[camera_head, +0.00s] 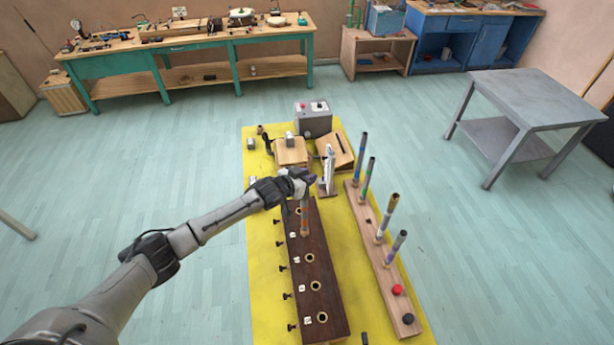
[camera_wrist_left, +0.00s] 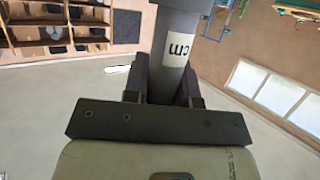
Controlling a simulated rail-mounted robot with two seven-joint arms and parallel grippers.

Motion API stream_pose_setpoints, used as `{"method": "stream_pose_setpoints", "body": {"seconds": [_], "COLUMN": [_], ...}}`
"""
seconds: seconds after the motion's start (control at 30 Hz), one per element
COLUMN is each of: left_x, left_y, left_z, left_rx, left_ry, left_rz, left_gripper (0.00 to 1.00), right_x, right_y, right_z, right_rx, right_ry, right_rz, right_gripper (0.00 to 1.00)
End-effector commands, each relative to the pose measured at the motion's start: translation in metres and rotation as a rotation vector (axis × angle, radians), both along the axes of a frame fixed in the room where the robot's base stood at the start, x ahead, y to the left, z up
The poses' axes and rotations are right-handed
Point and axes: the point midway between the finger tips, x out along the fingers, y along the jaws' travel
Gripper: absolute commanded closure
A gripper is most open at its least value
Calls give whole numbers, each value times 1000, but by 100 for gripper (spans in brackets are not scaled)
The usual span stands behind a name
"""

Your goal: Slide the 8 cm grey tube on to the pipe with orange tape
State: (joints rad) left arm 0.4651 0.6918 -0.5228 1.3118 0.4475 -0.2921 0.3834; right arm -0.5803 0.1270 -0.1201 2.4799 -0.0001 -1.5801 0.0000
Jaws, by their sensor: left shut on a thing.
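My left gripper (camera_head: 304,178) is over the far end of a dark wooden block (camera_head: 322,290) with a row of holes. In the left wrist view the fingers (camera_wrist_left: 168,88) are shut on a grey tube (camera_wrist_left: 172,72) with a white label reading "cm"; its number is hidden. A wider dark grey part shows at the tube's upper end. A pipe with orange colouring (camera_head: 304,218) stands upright in the block just below the gripper. The head view does not clearly show whether tube and pipe touch. My right gripper is not in view.
A light wooden rack (camera_head: 375,252) at the right holds several upright pipes with coloured bands, plus a red knob (camera_head: 398,289) and a dark one. A grey box (camera_head: 313,119) and wooden pieces stand behind the block. The yellow mat (camera_head: 262,270) is partly bare at left.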

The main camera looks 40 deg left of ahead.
Motion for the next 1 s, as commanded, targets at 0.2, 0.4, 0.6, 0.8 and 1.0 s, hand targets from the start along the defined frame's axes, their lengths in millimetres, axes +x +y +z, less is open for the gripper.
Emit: {"method": "stream_pose_setpoints", "body": {"seconds": [0.2, 0.4, 0.6, 0.8, 1.0], "left_x": [0, 0, 0, -2, -18], "left_y": [0, 0, 0, 0, 2], "left_z": [-6, -5, -5, -4, 0], "left_rx": [0, 0, 0, 0, -2], "left_ry": [0, 0, 0, 0, 1], "left_rz": [0, 0, 0, 0, -2], "left_gripper": [100, 56, 45, 45, 45], "right_x": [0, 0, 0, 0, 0], "right_y": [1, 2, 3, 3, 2], "right_z": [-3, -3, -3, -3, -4], "right_rx": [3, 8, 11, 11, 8], "right_ry": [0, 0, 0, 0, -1], "right_rz": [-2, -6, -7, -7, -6], "right_gripper": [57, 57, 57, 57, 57]}}
